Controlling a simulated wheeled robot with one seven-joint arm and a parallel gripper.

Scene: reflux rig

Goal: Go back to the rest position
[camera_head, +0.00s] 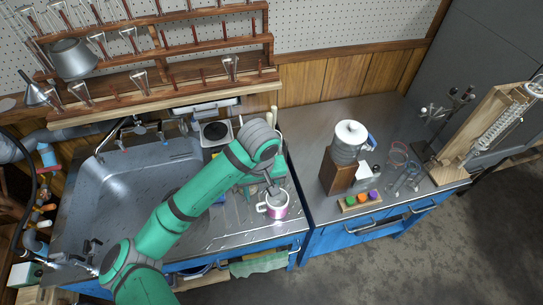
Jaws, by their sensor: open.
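My arm reaches from the lower left across the sink counter. My gripper (271,193) points down at a pink and white mug (275,207) on the ribbed drainboard. The fingertips are at or just above the mug's rim; they are small in the view and I cannot tell whether they touch it. The gripper is open. The mug stands upright with its handle to the left.
A steel sink (105,200) lies left, under a wooden rack (160,85) of glassware. On the right counter stand a white-lidded jar (350,140) on a wooden block and a small tray of coloured pieces (358,200). Floor (430,260) is clear at lower right.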

